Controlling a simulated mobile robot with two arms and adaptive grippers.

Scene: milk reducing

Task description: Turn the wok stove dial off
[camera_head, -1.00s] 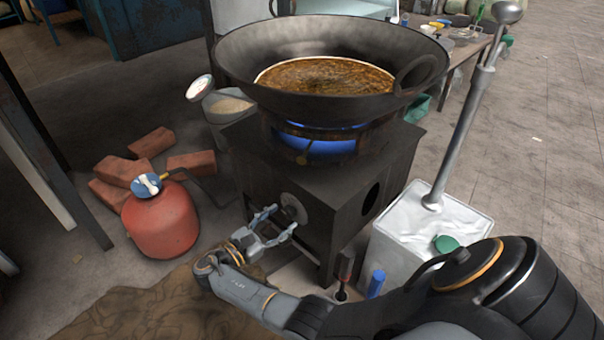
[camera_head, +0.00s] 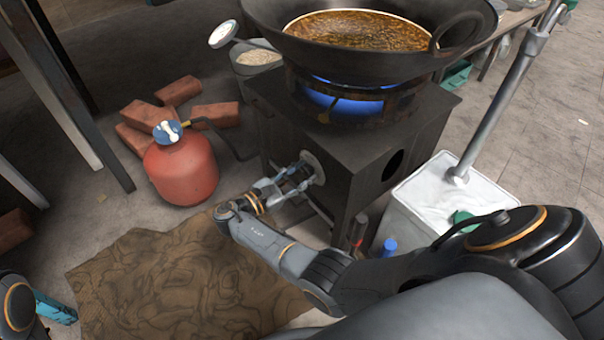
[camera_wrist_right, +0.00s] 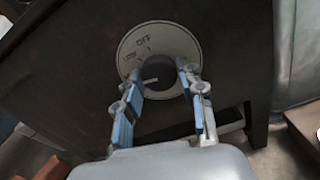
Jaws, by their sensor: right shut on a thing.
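The stove dial is a dark round knob (camera_wrist_right: 158,80) on a pale round plate (camera_wrist_right: 185,42), on the front of the dark metal stove (camera_head: 312,110). In the right wrist view the plate reads OFF near the top, with smaller lettering to its left. A pale line on the knob lies roughly sideways. My right gripper (camera_head: 295,178) reaches the dial from the front. In the right wrist view its two blue-padded fingers (camera_wrist_right: 160,76) are shut on the knob, one on each side. The wok (camera_head: 375,50) holds brown liquid over blue flames (camera_head: 345,104). My left gripper is not in view.
A red gas cylinder (camera_head: 182,172) and bricks (camera_head: 178,91) are left of the stove. A white container (camera_head: 428,192) with a long metal ladle stands right. A blue-capped object (camera_head: 389,246) is near my right arm. A brown cloth (camera_head: 170,285) covers the front floor.

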